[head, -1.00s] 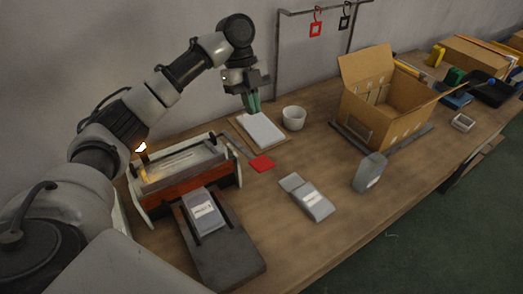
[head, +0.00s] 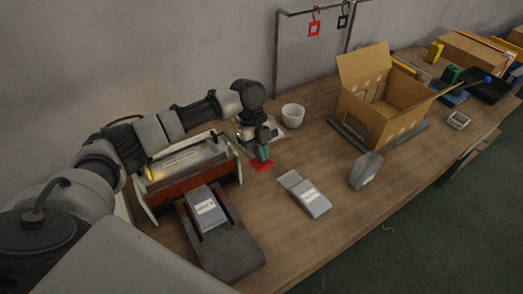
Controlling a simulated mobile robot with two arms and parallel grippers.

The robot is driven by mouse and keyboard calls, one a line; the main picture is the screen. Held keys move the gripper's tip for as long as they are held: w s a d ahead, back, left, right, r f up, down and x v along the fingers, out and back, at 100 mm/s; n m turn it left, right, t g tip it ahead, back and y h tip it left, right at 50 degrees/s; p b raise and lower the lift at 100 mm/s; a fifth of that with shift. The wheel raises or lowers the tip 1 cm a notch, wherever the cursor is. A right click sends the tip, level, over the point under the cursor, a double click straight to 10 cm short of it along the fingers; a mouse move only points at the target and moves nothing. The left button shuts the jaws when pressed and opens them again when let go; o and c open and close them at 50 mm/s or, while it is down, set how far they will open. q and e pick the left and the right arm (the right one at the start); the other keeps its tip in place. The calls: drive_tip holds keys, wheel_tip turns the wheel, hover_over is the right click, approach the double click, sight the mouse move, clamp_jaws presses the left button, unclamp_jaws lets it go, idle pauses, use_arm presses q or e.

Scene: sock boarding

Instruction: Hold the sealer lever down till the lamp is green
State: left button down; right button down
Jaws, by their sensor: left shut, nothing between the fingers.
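The sealer (head: 185,188) stands at the left of the table, with a red-brown front and pale side arms. Its lever bar looks raised above the body, but my left arm covers part of it. A yellowish patch (head: 150,173) shows at its left end; I cannot tell whether this is the lamp, and I see no green light. A grey pouch with a white label (head: 204,208) lies on the dark sloped rest in front. My left gripper (head: 263,154) is shut and empty, right of the sealer, with its green fingers just over a red card (head: 262,167).
A grey pouch (head: 305,193) lies mid-table, and another (head: 366,170) stands to its right. A white cup (head: 292,115) is behind the gripper. An open cardboard box (head: 385,105) stands farther right. The front of the table is clear.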

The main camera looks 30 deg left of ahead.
use_arm(q)
wheel_tip(320, 180, down, 8)
drive_tip(key=s+d+t+y+b, duration=0.1)
drive_tip(key=s+d+y, duration=0.1)
drive_tip(key=shift+f, duration=0.2)
drive_tip(key=shift+d, duration=0.15)
idle(1.6)
drive_tip(key=shift+t, duration=0.3)
drive_tip(key=r, duration=0.4)
drive_tip(key=w+a+r+b, duration=0.1)
drive_tip(key=r, duration=0.3)
drive_tip(key=a+r+b, duration=0.1)
drive_tip(key=r, duration=0.3)
drive_tip(key=shift+w, duration=0.3)
